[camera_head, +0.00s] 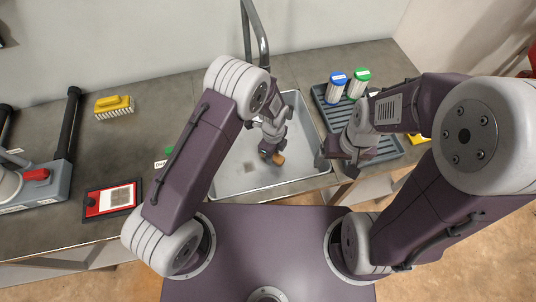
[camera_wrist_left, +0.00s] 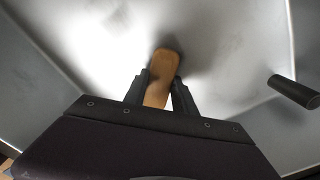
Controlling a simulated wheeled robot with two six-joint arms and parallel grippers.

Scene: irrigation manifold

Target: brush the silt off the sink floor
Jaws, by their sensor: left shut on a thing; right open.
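The grey sink (camera_head: 235,180) is set into the counter in front of me. My left gripper (camera_head: 270,153) is down inside it, shut on a tan, rounded wooden-looking piece (camera_head: 280,159). A small brownish square patch (camera_head: 249,167) shows on the sink floor. Dark smudges surround the tan piece in the wrist view; I cannot tell silt from shadow. My right gripper (camera_head: 338,158) is open and empty by the sink's right rim.
A yellow brush (camera_head: 114,106) with pale bristles lies on the counter at left, near a red-framed card (camera_head: 111,199). A dark tray (camera_head: 388,149) at right holds blue-lidded (camera_head: 336,88) and green-lidded (camera_head: 357,83) containers. The faucet (camera_head: 256,38) rises behind the sink. A dark cylinder (camera_wrist_left: 294,91) shows in the wrist view.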

